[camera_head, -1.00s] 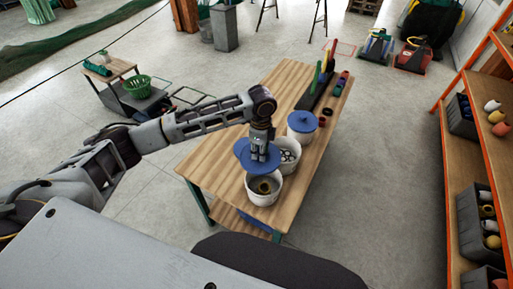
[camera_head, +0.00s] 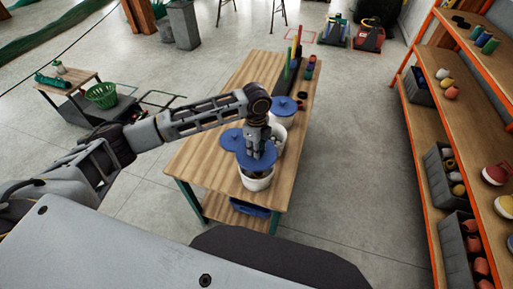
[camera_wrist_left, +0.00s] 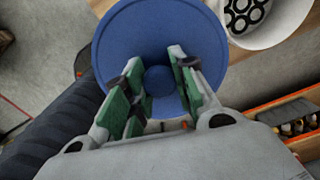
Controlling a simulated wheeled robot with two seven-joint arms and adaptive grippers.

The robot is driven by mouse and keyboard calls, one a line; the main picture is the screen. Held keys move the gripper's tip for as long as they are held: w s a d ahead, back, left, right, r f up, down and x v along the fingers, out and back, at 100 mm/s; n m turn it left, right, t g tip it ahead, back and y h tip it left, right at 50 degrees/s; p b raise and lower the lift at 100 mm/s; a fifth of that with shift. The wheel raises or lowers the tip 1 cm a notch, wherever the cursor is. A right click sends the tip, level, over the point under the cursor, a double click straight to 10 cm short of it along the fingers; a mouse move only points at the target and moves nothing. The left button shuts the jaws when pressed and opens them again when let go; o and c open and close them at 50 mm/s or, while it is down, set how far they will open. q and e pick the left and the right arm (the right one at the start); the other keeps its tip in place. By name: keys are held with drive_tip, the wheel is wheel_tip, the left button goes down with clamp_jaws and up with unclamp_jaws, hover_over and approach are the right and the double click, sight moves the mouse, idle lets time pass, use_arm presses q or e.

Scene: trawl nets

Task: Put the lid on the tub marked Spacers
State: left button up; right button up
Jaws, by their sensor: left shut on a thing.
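My left gripper (camera_head: 256,150) is shut on the knob of a round blue lid (camera_head: 246,163); the lid also shows in the left wrist view (camera_wrist_left: 118,45). The lid is over the nearest white tub (camera_head: 257,184) and hides most of its mouth. A small gap seems to show, but I cannot tell if they touch. A second white tub, open and holding black rings, shows in the left wrist view (camera_wrist_left: 235,38). A farther tub wears a blue lid (camera_head: 283,104). Another blue lid (camera_head: 230,138) shows left of my gripper. No tub marking is readable. My right gripper is not seen.
The wooden table (camera_head: 207,143) has clear room at its left. A dark rack with coloured upright pieces (camera_head: 291,66) stands at its far end. Orange-framed shelves (camera_head: 424,135) with bins stand at the right.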

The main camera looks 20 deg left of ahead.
use_arm(q)
drive_tip(key=shift+w+d+f+m, duration=0.15)
drive_tip(key=shift+w+m, duration=0.1)
drive_tip(key=shift+m, duration=0.15)
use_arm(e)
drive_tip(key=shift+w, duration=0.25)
use_arm(q)
drive_tip(key=shift+s, duration=0.1)
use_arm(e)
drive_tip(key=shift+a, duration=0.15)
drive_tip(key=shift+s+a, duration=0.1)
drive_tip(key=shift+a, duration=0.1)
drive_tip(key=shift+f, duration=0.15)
use_arm(q)
drive_tip(key=shift+f+b, duration=1.25)
drive_tip(key=shift+b, duration=0.45)
drive_tip(key=shift+f+b, duration=1)
drive_tip(key=shift+f, duration=0.85)
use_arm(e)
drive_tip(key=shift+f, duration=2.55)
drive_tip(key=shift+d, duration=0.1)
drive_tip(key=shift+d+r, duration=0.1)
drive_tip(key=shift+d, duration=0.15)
